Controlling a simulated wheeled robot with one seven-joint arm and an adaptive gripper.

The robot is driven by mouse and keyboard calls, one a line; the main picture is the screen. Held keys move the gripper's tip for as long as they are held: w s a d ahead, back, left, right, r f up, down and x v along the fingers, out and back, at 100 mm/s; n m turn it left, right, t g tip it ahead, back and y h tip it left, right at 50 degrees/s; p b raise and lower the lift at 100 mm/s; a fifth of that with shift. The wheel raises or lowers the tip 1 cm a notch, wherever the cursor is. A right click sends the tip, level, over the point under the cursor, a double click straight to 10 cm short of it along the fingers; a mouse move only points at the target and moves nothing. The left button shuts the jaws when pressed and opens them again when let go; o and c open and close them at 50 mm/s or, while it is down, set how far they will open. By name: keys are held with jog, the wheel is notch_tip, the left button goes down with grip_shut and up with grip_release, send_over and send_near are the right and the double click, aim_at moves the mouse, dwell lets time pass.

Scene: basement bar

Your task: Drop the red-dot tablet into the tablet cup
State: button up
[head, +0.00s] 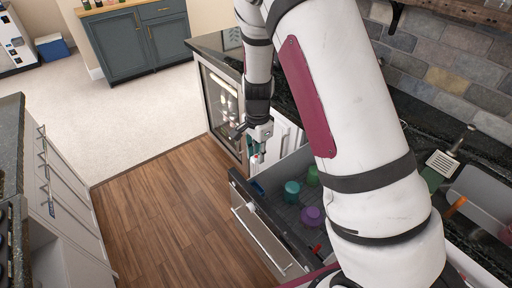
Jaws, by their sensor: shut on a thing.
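My gripper (257,156) points down above the far left edge of the open drawer (240,188). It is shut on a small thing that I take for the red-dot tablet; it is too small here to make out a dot. In the drawer below and to the right stand a teal cup (292,190), a green cup (313,175) and a purple cup (312,216). I cannot tell which of them is the tablet cup. My gripper is apart from all of them. My arm hides the drawer's right side.
A blue thing (257,187) and a small red thing (316,249) lie in the drawer. A glass-door fridge (222,108) stands behind the gripper. The wooden floor (165,225) at left is clear.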

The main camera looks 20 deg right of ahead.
jog(key=shift+f+b, duration=0.4)
jog(key=shift+f, duration=1.1)
jog(key=o, duration=1)
jog(key=shift+r, duration=0.1)
notch_tip(320, 180, up, 12)
